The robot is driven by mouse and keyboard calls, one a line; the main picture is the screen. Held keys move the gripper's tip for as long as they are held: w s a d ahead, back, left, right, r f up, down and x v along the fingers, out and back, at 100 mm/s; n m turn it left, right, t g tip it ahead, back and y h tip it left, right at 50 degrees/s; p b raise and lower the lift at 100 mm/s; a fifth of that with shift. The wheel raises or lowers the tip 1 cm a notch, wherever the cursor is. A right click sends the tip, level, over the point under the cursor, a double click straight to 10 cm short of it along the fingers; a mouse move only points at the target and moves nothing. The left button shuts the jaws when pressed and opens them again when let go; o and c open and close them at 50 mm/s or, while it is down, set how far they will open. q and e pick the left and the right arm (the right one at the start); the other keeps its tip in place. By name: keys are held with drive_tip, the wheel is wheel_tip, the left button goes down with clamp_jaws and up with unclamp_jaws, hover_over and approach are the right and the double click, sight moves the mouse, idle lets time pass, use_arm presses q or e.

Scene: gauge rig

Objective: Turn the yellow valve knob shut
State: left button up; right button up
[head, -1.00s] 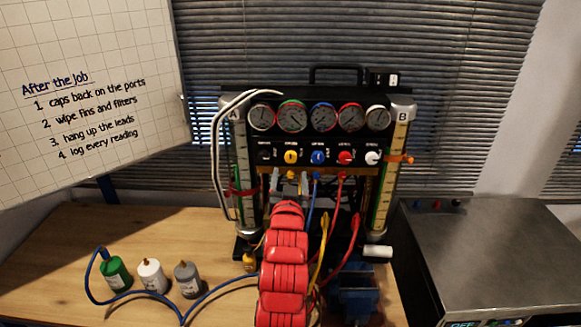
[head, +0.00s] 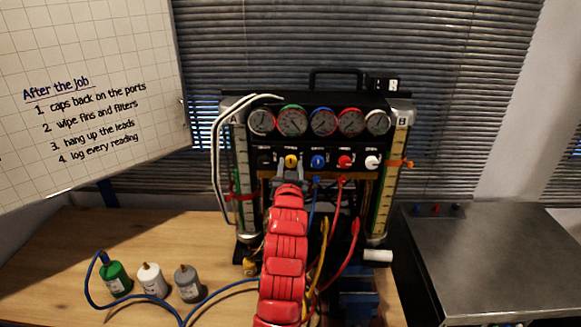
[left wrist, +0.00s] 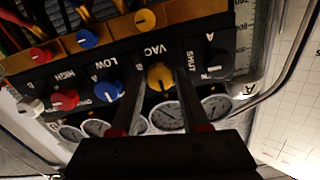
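The yellow valve knob (head: 291,160) sits in the row of knobs on the black gauge panel, second from the left. In the left wrist view the yellow knob (left wrist: 160,75) is beside the "VAC" label, with a white line on its face. My left gripper (head: 290,175) is at the panel just below the knob. In the left wrist view the gripper's fingers (left wrist: 158,88) are apart, one on each side of the knob. My right gripper is not in view.
A black knob (left wrist: 215,65) and a blue knob (left wrist: 108,91) flank the yellow one closely. Gauges (head: 323,121) are above. Hoses, including a red hose (head: 340,215), hang below. Bottles, including a green bottle (head: 116,278), stand on the wooden bench (head: 60,255).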

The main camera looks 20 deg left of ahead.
use_arm(q)
clamp_jaws()
